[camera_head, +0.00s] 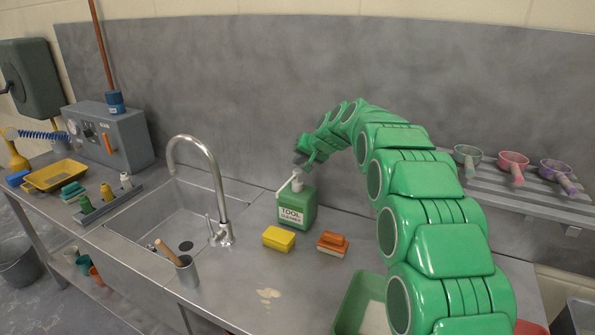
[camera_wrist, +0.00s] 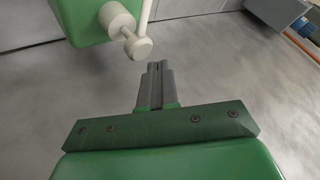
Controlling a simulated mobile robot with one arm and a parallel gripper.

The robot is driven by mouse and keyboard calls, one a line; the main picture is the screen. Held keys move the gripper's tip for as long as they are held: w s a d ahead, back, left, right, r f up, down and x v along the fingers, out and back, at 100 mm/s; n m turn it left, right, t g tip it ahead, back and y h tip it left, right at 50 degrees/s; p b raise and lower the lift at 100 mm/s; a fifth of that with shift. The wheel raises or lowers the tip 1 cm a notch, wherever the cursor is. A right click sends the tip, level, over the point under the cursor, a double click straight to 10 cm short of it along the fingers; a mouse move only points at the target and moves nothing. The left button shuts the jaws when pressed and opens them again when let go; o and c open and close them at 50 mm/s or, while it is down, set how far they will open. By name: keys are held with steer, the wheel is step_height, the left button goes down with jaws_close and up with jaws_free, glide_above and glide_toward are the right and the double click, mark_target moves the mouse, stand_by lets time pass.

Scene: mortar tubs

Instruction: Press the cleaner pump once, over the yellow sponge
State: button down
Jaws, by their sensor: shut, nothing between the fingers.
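The green tool cleaner bottle (camera_head: 296,209) stands upright on the steel counter, right of the sink, with a white pump (camera_head: 296,184) on top. The yellow sponge (camera_head: 279,238) lies on the counter in front of the bottle. My gripper (camera_head: 300,160) is shut and empty, just above the pump head in the head view. In the wrist view its fingertips (camera_wrist: 155,66) are close to the white pump head (camera_wrist: 138,47), with the bottle (camera_wrist: 80,18) at the top edge. I cannot tell whether they touch. The sponge is not visible in the wrist view.
An orange block (camera_head: 332,244) lies right of the sponge. The tap (camera_head: 215,190) arches over the sink to the left. A green tub (camera_head: 362,302) is below my arm.

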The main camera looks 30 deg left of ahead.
steer(key=shift+f, duration=0.15)
steer(key=shift+f, duration=0.3)
steer(key=shift+f, duration=0.95)
stand_by(1.8)
steer(key=shift+r, duration=1.35)
steer(key=shift+r, duration=2.5)
